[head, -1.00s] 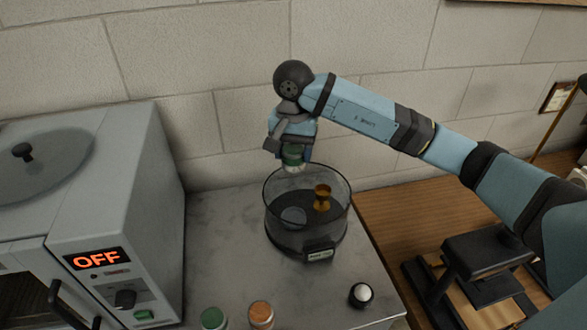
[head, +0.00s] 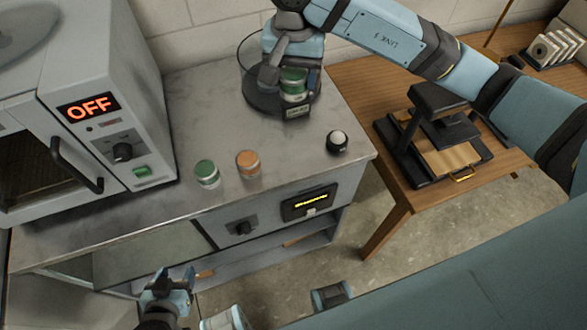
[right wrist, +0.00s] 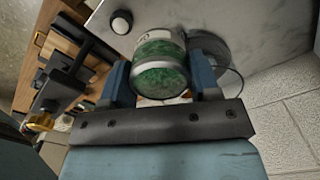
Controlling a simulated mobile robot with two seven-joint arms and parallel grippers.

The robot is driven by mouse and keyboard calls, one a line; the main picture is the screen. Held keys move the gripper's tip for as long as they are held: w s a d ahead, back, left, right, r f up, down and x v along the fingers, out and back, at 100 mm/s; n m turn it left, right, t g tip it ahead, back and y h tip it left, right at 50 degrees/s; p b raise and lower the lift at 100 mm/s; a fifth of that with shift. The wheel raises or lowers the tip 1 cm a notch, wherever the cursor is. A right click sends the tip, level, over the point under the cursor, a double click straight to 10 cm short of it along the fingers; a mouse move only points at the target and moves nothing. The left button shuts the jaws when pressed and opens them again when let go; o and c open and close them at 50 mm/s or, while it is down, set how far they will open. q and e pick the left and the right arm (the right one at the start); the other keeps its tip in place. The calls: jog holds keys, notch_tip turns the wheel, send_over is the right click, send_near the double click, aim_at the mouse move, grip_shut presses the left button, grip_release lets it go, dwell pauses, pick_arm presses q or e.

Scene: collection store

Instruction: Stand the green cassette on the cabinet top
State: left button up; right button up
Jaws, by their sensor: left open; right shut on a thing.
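The green cassette (head: 294,84), a short green cylinder with pale ends, is held in my right gripper (head: 292,78). The right wrist view shows the cassette (right wrist: 158,66) between the two blue fingers of the gripper (right wrist: 160,82). In the head view it overlaps the front of the clear round vessel (head: 252,88); its height above the surface is hard to judge. The cabinet top (head: 150,215) is a grey marbled slab. A similar green-topped cylinder (head: 207,174) stands on it. My left gripper (head: 168,283) is open and empty, low in front of the cabinet.
An orange-topped cylinder (head: 248,163) and a dark knob with a white top (head: 337,142) stand near the cabinet's front edge. A grey oven showing OFF (head: 125,110) fills the left. A wooden table (head: 355,88) with a black press (head: 410,150) is at right.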

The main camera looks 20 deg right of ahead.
jog(key=shift+s+a, duration=0.1)
jog(key=shift+s, duration=0.3)
jog(key=shift+s+f, duration=0.15)
jog(key=shift+f, duration=0.25)
notch_tip(320, 180, down, 19)
jog(key=shift+f+p, duration=0.2)
jog(key=shift+p, duration=0.85)
jog(key=shift+f, duration=0.15)
jog(key=o, duration=1)
jog(key=shift+c, duration=0.2)
